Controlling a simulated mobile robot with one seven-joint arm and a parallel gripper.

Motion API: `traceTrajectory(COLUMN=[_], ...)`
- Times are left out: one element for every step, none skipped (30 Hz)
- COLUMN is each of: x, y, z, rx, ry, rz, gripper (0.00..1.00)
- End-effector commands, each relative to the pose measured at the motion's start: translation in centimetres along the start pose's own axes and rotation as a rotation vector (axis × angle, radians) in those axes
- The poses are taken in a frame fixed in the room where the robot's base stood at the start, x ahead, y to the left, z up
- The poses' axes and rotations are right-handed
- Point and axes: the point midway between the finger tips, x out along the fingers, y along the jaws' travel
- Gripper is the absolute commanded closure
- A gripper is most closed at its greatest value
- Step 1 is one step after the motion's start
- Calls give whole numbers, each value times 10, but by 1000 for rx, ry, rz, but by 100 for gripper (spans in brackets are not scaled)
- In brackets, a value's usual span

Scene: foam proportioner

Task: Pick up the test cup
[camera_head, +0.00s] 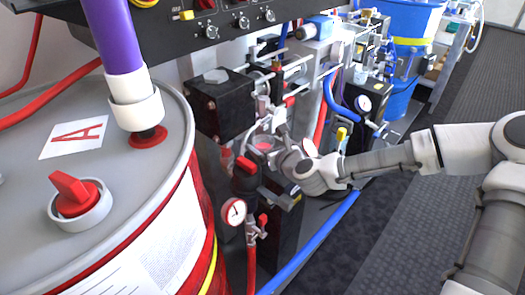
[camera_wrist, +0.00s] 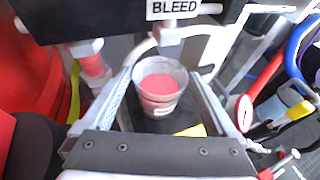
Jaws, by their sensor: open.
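The test cup (camera_wrist: 160,88) is a small clear cup with pink liquid in it, standing upright on a dark surface under a spout with a BLEED label (camera_wrist: 172,9). In the head view the cup (camera_head: 264,145) shows small and partly hidden beside my gripper. My gripper (camera_wrist: 160,80) is open, with one finger on each side of the cup. A narrow gap seems to show between the cup and each finger; I cannot tell whether either touches. In the head view my gripper (camera_head: 272,132) reaches in from the right among the machine parts.
A large red drum with a grey lid (camera_head: 110,165) marked A fills the left. A pressure gauge (camera_head: 233,211) and red-handled valve stand near the cup. A black block (camera_head: 220,105) is just behind. Blue hose (camera_head: 338,95) and pumps crowd the right; dark floor lies open beyond.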

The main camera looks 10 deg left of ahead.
Motion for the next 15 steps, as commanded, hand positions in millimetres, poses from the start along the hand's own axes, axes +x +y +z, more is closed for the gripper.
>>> traceTrajectory(x=[0, 0, 0, 0, 0, 0, 0, 0, 0, 0, 0, 0, 0, 0, 0], y=[0, 0, 0, 0, 0, 0, 0, 0, 0, 0, 0, 0, 0, 0, 0], z=[0, 0, 0, 0, 0, 0, 0, 0, 0, 0, 0, 0, 0, 0, 0], rx=[0, 0, 0, 0, 0, 0, 0, 0, 0, 0, 0, 0, 0, 0, 0], ry=[0, 0, 0, 0, 0, 0, 0, 0, 0, 0, 0, 0, 0, 0, 0], rz=[0, 0, 0, 0, 0, 0, 0, 0, 0, 0, 0, 0, 0, 0, 0], gripper=[7, 7, 9, 14, 20, 27, 32, 38, 45, 50, 56, 63, 68, 74, 81])
